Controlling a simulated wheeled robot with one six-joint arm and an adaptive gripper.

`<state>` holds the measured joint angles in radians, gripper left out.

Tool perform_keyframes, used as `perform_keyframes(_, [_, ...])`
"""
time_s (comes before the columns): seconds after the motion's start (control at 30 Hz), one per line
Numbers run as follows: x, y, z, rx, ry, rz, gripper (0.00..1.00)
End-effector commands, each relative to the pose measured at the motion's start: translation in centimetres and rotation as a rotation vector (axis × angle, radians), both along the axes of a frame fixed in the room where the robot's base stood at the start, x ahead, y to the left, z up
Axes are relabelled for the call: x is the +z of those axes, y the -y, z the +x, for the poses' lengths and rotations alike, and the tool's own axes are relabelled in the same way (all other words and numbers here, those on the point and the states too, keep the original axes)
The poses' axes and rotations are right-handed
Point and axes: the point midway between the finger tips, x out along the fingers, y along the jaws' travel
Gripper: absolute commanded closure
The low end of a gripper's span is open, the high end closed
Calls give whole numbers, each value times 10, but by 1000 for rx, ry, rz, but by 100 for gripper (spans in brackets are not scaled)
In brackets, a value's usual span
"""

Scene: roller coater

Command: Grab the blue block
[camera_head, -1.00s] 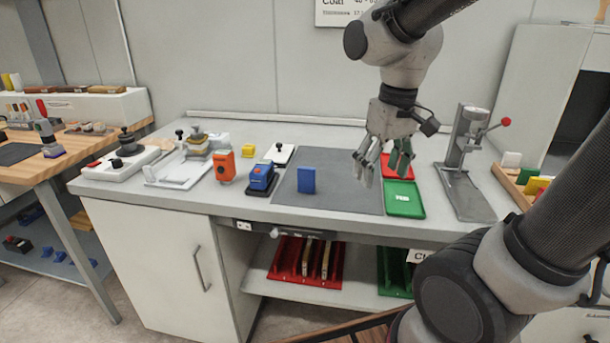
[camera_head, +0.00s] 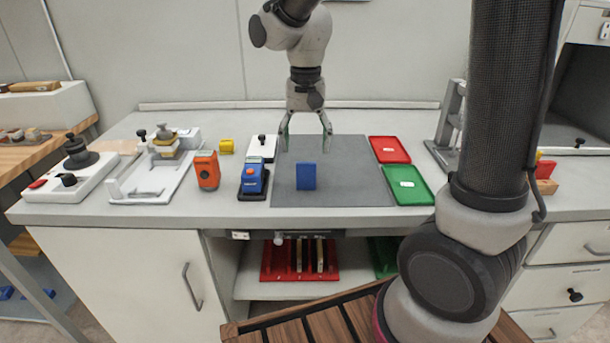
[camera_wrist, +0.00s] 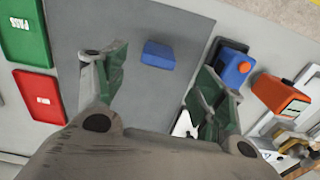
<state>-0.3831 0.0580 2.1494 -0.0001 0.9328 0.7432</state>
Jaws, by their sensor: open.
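The blue block (camera_head: 306,176) stands upright on the dark grey mat (camera_head: 350,190) near the middle of the bench. My gripper (camera_head: 306,150) is open and empty, above the back part of the mat, behind and above the block in the head view. In the wrist view, the blue block (camera_wrist: 158,55) lies beyond the two fingers, between their lines, with bare mat around it. My gripper (camera_wrist: 162,85) does not touch it.
A blue device (camera_head: 252,177) and an orange device (camera_head: 206,170) stand left of the mat. A red tray (camera_head: 389,149) and a green tray (camera_head: 425,189) lie to its right. A white plate with a black knob (camera_head: 262,148) is behind the blue device.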

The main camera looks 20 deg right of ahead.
Motion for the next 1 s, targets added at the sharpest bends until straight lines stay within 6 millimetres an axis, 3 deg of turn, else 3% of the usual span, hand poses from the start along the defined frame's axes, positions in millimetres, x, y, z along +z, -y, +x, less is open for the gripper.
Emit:
perform_keyframes(0.5, [-69,2,2,-1,-3,-1,30])
perform_keyframes(0.77, [-73,2,2,-1,-1,-1,30])
perform_keyframes(1.0, [-72,2,2,-1,-1,-1,72])
